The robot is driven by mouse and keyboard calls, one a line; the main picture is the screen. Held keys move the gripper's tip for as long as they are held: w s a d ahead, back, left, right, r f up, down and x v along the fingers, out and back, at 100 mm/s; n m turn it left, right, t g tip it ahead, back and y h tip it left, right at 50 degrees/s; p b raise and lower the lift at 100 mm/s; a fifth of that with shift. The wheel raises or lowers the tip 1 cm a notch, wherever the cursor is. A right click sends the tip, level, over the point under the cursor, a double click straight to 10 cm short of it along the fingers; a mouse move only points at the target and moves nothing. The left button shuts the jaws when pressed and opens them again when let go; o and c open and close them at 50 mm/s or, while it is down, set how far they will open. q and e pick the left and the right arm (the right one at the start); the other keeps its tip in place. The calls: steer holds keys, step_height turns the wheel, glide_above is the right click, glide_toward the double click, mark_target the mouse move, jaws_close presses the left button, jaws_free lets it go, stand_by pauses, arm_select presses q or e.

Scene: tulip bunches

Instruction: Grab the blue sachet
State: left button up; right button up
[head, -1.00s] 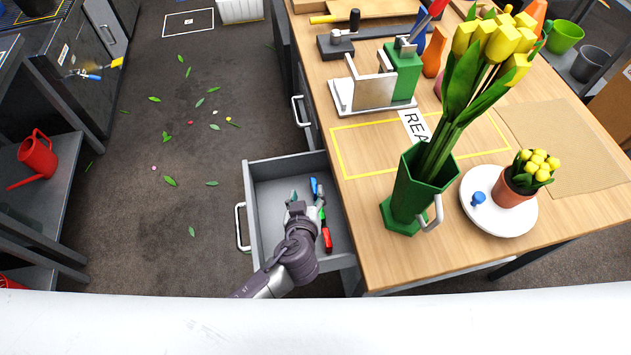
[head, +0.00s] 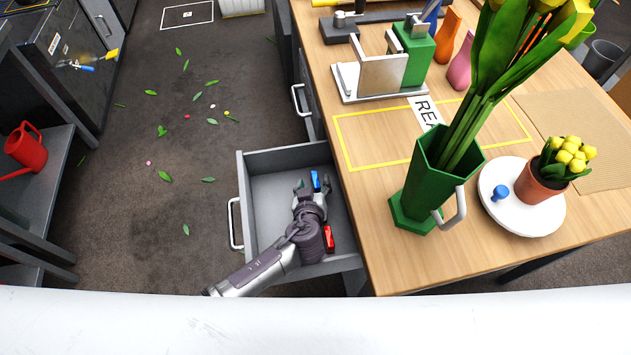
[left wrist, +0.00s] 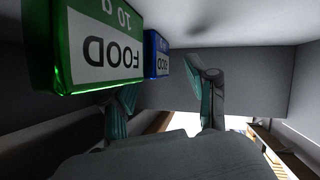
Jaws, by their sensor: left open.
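The blue sachet (head: 315,181) lies in the open drawer (head: 262,205), toward its far right. It also shows in the left wrist view (left wrist: 157,54), beyond the green sachet (left wrist: 97,52) labelled FOOD. My left gripper (head: 311,191) is inside the drawer, open and empty, with its fingers just short of the blue sachet. In the left wrist view its two teal-padded fingers (left wrist: 163,82) are spread apart, with the blue sachet ahead and above between them. The green sachet is mostly hidden by my gripper in the head view. My right gripper is not in view.
A red sachet (head: 329,238) lies beside my left wrist. The drawer's walls surround my gripper. On the table (head: 375,255) to the right stand a green vase (head: 425,185) of yellow tulips and a white plate (head: 530,225) with a small pot. The drawer's left part is empty.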

arm_select(q)
steer(key=x, duration=0.2)
steer(key=shift+w+d+f, duration=0.1)
steer(key=shift+w+f, duration=0.05)
steer(key=shift+w, duration=0.05)
steer(key=c, duration=1)
steer(key=shift+c, duration=0.2)
